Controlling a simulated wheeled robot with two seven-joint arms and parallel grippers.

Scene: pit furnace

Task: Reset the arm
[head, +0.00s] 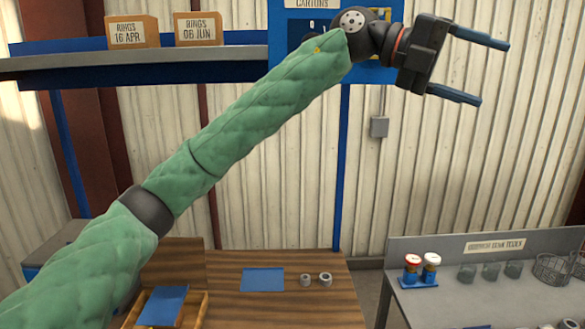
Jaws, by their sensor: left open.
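My left arm comes in from the lower left in a green quilted sleeve and reaches up across the view. My left gripper (482,70) is at the upper right, in front of the corrugated wall. Its two blue fingers are spread apart and point right, with nothing between them. It is well above the tables and touches nothing that I can see. My right gripper is not in view.
A wooden table (225,308) below holds a blue mat (262,279), two grey rings (325,279) and a wooden tray (199,311). A grey bench (440,299) at right holds jars and a wire basket (553,268). A blue shelf (130,69) with boxes runs behind my arm.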

